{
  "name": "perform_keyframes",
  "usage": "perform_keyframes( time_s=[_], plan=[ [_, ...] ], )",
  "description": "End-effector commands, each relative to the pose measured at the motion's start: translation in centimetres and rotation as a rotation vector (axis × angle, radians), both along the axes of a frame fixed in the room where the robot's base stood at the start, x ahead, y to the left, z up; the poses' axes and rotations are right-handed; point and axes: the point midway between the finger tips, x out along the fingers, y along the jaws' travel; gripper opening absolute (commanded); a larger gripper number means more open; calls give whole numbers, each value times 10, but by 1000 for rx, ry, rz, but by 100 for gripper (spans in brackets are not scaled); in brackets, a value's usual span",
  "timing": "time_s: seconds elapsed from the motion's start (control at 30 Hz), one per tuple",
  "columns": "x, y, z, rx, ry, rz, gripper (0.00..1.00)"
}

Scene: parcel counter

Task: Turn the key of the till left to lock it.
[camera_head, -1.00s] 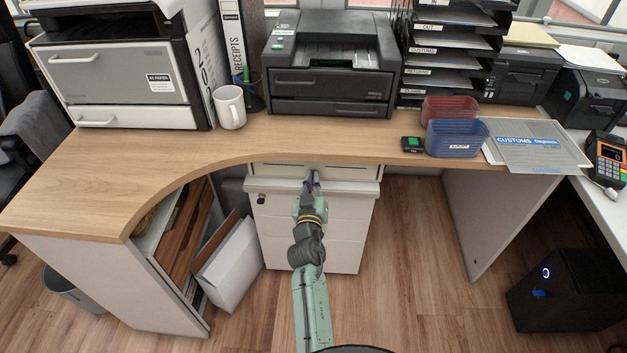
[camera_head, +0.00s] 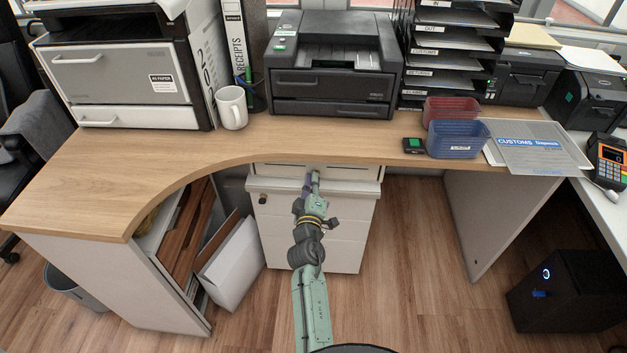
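The till is most likely the shallow pale drawer (camera_head: 350,173) tucked under the counter's front edge, above a white pedestal cabinet. My gripper (camera_head: 313,178) reaches up to the middle of this drawer's front, with its fingertips at or very near it. The key cannot be made out; the fingers cover that part of the drawer front. The fingers are small and turned partly edge-on, so I cannot tell whether they are shut on the key.
The wooden counter (camera_head: 330,140) overhangs the drawer closely. The white pedestal cabinet (camera_head: 345,235) with a small dark lock (camera_head: 263,199) stands below. A white box file (camera_head: 232,265) leans at its left. Floor to the right is clear up to a panel (camera_head: 480,225).

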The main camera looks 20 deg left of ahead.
Motion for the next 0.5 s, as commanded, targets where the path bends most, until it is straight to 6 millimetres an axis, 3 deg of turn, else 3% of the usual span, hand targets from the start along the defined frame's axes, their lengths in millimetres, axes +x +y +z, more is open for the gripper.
perform_keyframes(
  time_s=[0.5],
  plan=[
    [0,0,0,-55,-16,0,0]
  ],
)
